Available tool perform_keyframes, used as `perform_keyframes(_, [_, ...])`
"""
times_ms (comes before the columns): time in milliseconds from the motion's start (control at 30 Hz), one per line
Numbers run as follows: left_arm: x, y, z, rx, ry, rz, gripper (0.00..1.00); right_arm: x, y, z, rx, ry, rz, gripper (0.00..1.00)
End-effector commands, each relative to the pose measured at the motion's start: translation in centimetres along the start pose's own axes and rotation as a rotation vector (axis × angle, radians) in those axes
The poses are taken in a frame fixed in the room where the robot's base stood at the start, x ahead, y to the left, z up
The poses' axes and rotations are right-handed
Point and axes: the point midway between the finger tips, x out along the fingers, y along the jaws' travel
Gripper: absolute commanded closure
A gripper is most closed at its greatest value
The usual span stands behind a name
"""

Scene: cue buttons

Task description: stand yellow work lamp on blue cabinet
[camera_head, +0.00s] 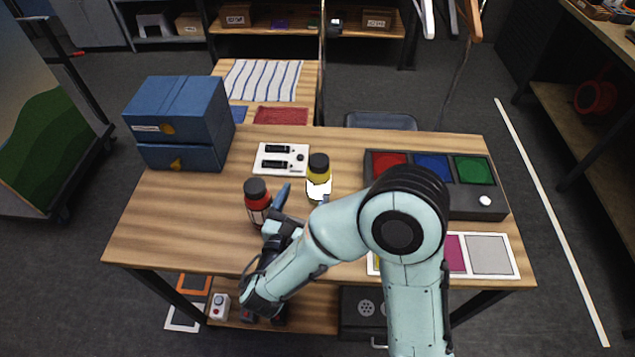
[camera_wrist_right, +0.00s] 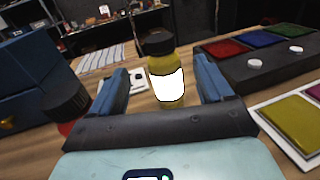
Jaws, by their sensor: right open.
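The yellow work lamp (camera_head: 319,172), a yellow cylinder with a black top and bright white band, stands upright on the wooden table. In the right wrist view the lamp (camera_wrist_right: 166,84) appears between my spread fingers, a little beyond them; I cannot tell any contact. My right gripper (camera_head: 289,210) is open and empty, left of and nearer than the lamp in the head view, and also shows in the wrist view (camera_wrist_right: 162,92). The blue cabinet (camera_head: 180,103), with two stacked drawer fronts, stands at the table's left back; its top is bare. My left gripper is not in view.
A red black-topped cylinder (camera_head: 257,203) stands close left of my right gripper. A white switch panel (camera_head: 281,158) lies behind. A dark box with red, blue and green pads (camera_head: 432,167) and a colour-patch board (camera_head: 489,254) are at right. The left front table is clear.

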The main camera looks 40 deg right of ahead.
Motion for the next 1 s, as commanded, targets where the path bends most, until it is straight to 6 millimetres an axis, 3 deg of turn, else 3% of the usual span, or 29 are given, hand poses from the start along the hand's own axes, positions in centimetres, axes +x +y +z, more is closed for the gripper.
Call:
perform_keyframes(133, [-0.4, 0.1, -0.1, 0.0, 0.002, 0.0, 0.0, 1.1, 0.3, 0.1, -0.016, -0.011, 0.027, 0.2])
perform_keyframes(400, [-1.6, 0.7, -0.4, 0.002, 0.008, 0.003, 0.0, 6.3, 0.4, 0.2, -0.014, -0.011, 0.023, 0.2])
perform_keyframes(667, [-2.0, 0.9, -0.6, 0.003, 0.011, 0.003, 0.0, 8.3, 0.4, 0.0, -0.014, -0.009, 0.025, 0.2])
perform_keyframes(1000, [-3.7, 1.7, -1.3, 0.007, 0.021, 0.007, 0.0, 12.8, 0.2, -0.1, -0.011, -0.01, 0.024, 0.2])
